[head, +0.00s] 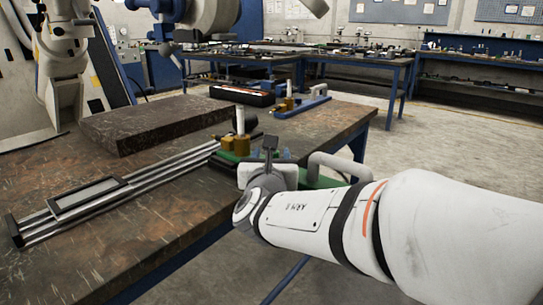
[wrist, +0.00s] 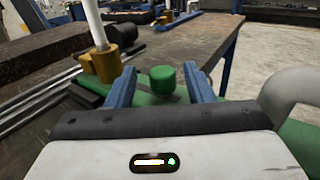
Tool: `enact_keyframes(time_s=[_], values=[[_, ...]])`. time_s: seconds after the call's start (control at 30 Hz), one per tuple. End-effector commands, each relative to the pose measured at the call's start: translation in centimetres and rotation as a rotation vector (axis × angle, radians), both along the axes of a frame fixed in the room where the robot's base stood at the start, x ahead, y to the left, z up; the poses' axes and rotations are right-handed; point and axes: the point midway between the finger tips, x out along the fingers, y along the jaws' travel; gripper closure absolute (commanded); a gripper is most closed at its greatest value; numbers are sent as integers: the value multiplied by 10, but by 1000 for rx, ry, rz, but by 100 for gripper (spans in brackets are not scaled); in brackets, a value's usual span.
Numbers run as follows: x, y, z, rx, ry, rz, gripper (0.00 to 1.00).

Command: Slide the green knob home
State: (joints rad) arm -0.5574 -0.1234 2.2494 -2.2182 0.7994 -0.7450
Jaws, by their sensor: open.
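The green knob (wrist: 161,80) shows in the wrist view as a short dark-green cylinder. My gripper (wrist: 159,69) is open, with one blue finger on each side of the knob. Gaps show between the knob and both fingers. A green base (wrist: 148,110) lies below the knob, partly hidden by my gripper body. In the head view my gripper (head: 272,155) is over the near right table edge. I cannot make out the knob there. The green base also shows in the head view (head: 230,157), left of my gripper.
A brass block (wrist: 104,64) with an upright white rod (wrist: 95,22) stands left of the knob. A metal rail (head: 120,194) runs along the table at left. A dark slab (head: 165,122) lies behind it. A blue-based fixture (head: 303,106) stands farther back.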

Motion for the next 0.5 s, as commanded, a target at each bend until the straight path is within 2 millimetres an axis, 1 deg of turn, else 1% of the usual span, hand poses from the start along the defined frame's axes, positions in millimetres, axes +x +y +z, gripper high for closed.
enact_keyframes(time_s=[0.03, 0.1, 0.2, 0.47, 0.5], values=[[7, -1, -2, 0, -1, -4, 52], [14, -3, -1, -1, 0, -4, 52], [20, -4, 0, 0, -1, -6, 52], [22, -5, 0, 0, -1, -7, 52], [22, -5, 0, 0, -1, -8, 54]])
